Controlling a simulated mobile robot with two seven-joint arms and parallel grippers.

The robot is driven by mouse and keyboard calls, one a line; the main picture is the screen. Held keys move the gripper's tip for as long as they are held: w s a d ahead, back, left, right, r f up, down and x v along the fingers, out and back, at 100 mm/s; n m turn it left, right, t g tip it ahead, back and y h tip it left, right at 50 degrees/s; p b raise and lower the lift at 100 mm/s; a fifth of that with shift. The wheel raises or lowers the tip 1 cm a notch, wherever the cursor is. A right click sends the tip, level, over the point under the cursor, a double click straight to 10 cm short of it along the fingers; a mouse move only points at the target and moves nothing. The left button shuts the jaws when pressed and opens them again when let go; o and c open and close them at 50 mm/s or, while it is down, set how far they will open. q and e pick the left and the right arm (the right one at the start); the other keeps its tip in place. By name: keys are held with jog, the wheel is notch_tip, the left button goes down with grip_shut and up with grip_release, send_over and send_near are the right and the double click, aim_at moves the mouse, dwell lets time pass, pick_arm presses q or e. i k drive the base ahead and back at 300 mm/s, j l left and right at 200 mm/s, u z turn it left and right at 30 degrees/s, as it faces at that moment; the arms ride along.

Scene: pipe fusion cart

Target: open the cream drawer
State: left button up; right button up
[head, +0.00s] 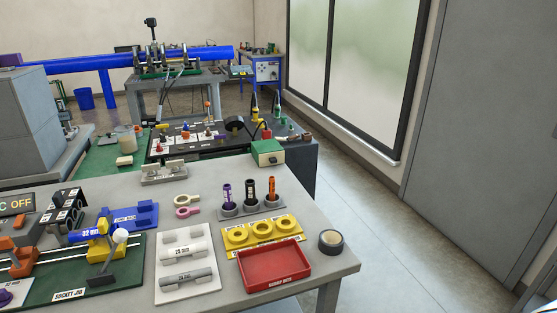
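I do not see a cream drawer that I can make out in the head view. A small box with a green top and pale sides (267,153) stands at the far right edge of the near bench; I cannot tell whether it has a drawer. Neither of my grippers is in view. A small pale and blue piece shows at the bottom right corner, and I cannot tell what it is.
The grey bench (334,267) holds a red tray (273,264), a yellow ring holder (262,232), a tape roll (331,241), a white pipe board (187,290) and a green socket jig (128,280). The floor (390,240) at the right is clear, beside a grey door (485,130).

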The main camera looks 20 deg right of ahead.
aim_at(266, 159)
jog(key=l+u, duration=0.15)
jog(key=l, duration=0.55)
jog(key=l+u, duration=0.15)
jog(key=l, duration=0.55)
jog(key=k+l+u, duration=0.15)
jog(key=l, duration=0.55)
jog(key=i+l+u, duration=0.2)
jog(key=l, duration=0.35)
jog(key=l+u, duration=0.15)
jog(key=l, duration=0.4)
jog(key=i+l+u, duration=0.1)
jog(key=l, duration=0.25)
jog(key=i+l, duration=0.1)
jog(key=l, duration=0.25)
jog(key=i+l+u, duration=0.15)
jog(key=l, duration=0.2)
